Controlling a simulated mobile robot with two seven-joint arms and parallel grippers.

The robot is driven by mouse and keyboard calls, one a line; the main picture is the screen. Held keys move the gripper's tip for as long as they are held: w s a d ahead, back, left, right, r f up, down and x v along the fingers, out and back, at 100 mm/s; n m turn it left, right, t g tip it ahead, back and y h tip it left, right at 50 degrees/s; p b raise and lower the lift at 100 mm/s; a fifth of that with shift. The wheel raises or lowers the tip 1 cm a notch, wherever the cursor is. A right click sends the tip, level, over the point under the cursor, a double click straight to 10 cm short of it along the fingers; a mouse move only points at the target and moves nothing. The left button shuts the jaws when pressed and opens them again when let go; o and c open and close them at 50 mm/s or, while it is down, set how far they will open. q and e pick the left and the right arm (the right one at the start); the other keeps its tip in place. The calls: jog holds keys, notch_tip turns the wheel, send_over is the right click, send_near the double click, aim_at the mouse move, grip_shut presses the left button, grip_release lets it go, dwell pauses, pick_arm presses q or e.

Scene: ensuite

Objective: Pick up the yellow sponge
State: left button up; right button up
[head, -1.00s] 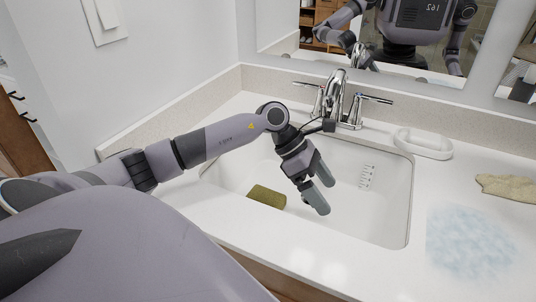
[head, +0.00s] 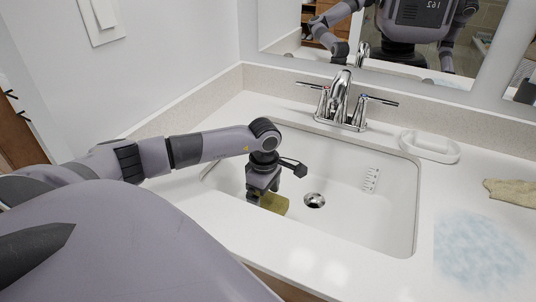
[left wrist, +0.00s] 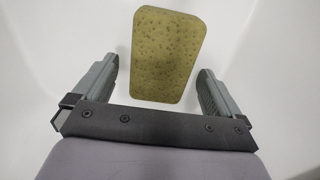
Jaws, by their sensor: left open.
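The yellow sponge (head: 275,203) lies in the sink basin (head: 345,215), partly hidden behind my left gripper in the head view. My left gripper (head: 256,200) points down over it inside the basin. In the left wrist view the sponge (left wrist: 165,55) is a pitted, olive-yellow block, slightly tilted in the picture. The open fingers of the left gripper (left wrist: 158,85) stand apart, one on each side of the sponge's near end, with white gaps showing between. I cannot tell how far above the basin floor the fingertips are. My right gripper is not in view.
A chrome faucet (head: 343,100) stands behind the basin. The drain (head: 314,200) is right of my gripper. A white soap dish (head: 430,146) and a beige cloth (head: 511,192) lie on the counter at right, near a pale blue smudged patch (head: 482,245).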

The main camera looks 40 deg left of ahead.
aim_at(265, 198)
pick_arm(q)
jog(key=shift+f, duration=0.15)
jog(key=shift+c, duration=0.3)
jog(key=c, duration=1.1)
jog(key=shift+o, duration=0.2)
notch_tip(265, 198, up, 20)
jog(key=o, duration=0.3)
jog(key=shift+c, duration=1.1)
